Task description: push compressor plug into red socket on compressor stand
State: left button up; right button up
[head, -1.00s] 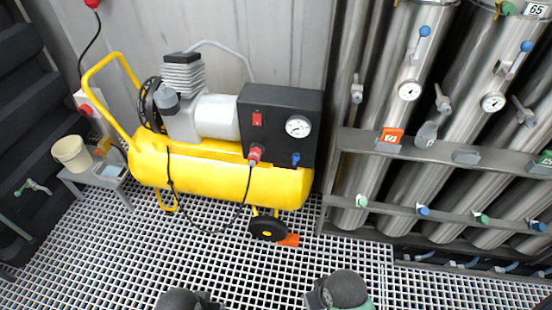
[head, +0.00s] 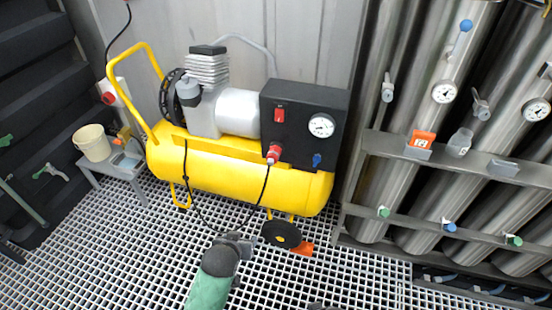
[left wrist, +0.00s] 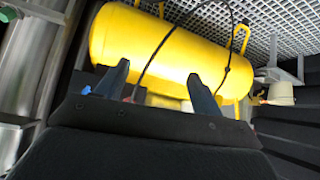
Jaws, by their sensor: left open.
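The compressor (head: 215,172) has a yellow tank and a black panel (head: 300,105). A red plug (head: 274,153) with a white collar sits at the panel's lower front; its black cable (head: 262,188) hangs toward the floor and loops back left to the compressor. A red round fitting, seemingly a socket (head: 108,98), is on a pale box behind the yellow handle. My left gripper (head: 238,240) is open and empty, below and in front of the tank. In the left wrist view its fingers (left wrist: 160,90) are apart, with the cable passing between them in the picture. Only a dark sliver of my right gripper shows at the bottom edge.
A small grey table (head: 112,168) with a cream bucket (head: 92,143) stands at left. Steel membrane vessels (head: 440,110) with gauges and a rack rail (head: 470,160) fill the right. The wheel (head: 281,234) has an orange chock (head: 302,249). Grating in front is mostly clear.

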pick_arm(q)
jog(key=w+d+t+b, duration=0.3)
jog(key=w+t+b, duration=0.1)
jog(key=w, duration=0.9)
jog(key=m+t+h+b, duration=0.2)
jog(key=t+h+b, duration=0.1)
jog(key=t+b, duration=0.1)
send_near(273, 156)
notch_tip(273, 156, down, 3)
jog(key=w, duration=0.3)
jog(key=shift+r+h, duration=0.25)
jog(key=shift+h, duration=0.15)
pick_arm(e)
jog(key=a+f+t+y, duration=0.1)
jog(key=a+f, duration=0.3)
jog(key=f, duration=1.9)
jog(key=shift+s+t, duration=0.45)
jog(key=shift+t, duration=0.45)
pick_arm(q)
jog(key=shift+w, duration=0.1)
